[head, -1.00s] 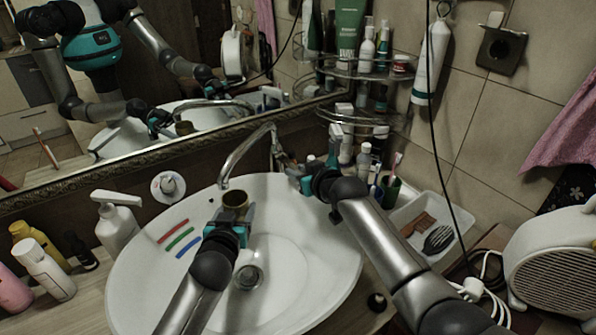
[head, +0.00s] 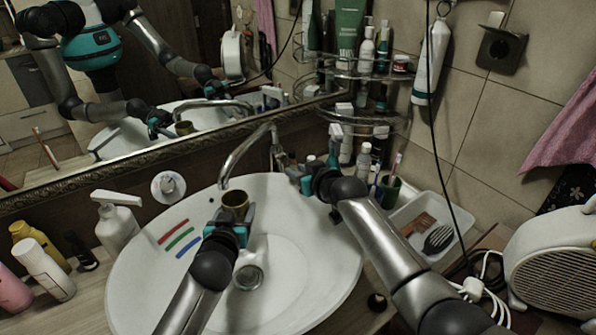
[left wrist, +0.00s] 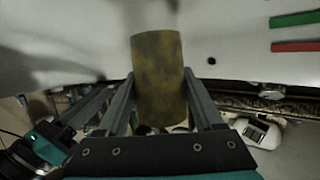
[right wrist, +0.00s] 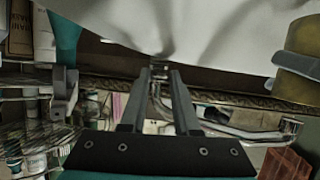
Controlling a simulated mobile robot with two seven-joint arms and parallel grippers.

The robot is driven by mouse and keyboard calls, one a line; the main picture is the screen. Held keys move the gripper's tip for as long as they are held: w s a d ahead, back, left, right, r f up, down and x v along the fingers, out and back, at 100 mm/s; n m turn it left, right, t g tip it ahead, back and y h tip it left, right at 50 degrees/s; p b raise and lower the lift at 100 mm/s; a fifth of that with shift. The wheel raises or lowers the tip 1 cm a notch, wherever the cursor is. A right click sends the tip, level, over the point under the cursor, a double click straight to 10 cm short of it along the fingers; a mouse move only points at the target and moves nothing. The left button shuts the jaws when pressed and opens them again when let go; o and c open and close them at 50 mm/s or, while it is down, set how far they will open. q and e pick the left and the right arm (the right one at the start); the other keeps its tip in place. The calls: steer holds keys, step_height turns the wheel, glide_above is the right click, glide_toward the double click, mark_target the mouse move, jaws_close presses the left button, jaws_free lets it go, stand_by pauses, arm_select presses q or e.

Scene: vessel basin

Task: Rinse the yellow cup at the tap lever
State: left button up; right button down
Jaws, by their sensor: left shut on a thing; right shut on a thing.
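The yellow cup (head: 235,198) is a dull, stained yellow cylinder held upright over the white basin, beneath the tap's spout (head: 240,157). My left gripper (head: 231,211) is shut on the cup. In the left wrist view the cup (left wrist: 160,80) sits between its two fingers. My right gripper (head: 289,170) is at the tap body, right of the spout, shut on the tap lever (right wrist: 160,72). The lever shows small between its fingertips in the right wrist view and is mostly hidden in the head view. No water stream can be made out.
The white basin (head: 300,290) lies below both arms, with red, green and blue marks on its left side. A soap pump bottle (head: 115,222) stands left. A wire shelf (head: 365,70) with bottles and a white tray (head: 400,215) with a brush are at right.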

steer(key=shift+w+a+r+g+h, duration=0.1)
steer(key=shift+r+g+h, duration=0.2)
steer(key=shift+r+g, duration=0.2)
stand_by(0.3)
steer(key=c, duration=0.6)
jaws_free()
steer(key=shift+c, duration=0.2)
steer(key=v, duration=1.2)
